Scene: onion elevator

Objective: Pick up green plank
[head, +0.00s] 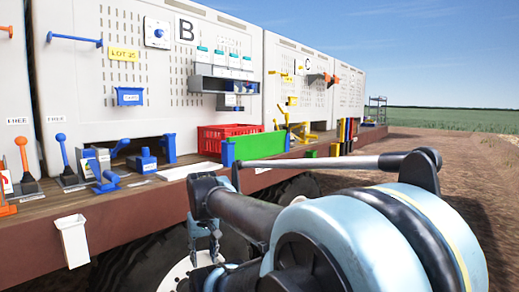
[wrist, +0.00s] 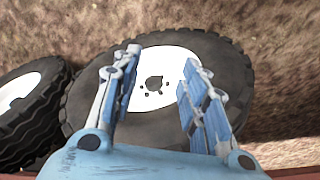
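The green plank (head: 260,147) stands on edge on the wagon deck in the head view, between two short blue posts (head: 228,153). It is in front of a red crate (head: 222,134). My arm's bar passes just below it and may hide part of its lower edge. My gripper (head: 205,246) hangs pointing down at the wagon's side, below the deck edge and nearer to me than the plank. In the wrist view my gripper (wrist: 161,58) has its two blue fingers wide apart with nothing between them. The plank is not in the wrist view.
The wagon deck's edge (head: 110,225) runs along the left. Large tyres (wrist: 235,75) lie below it. Blue parts (head: 145,160), levers and a white bin (head: 72,240) are at left. Yellow parts (head: 300,125) stand beyond the plank. Open soil is at right.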

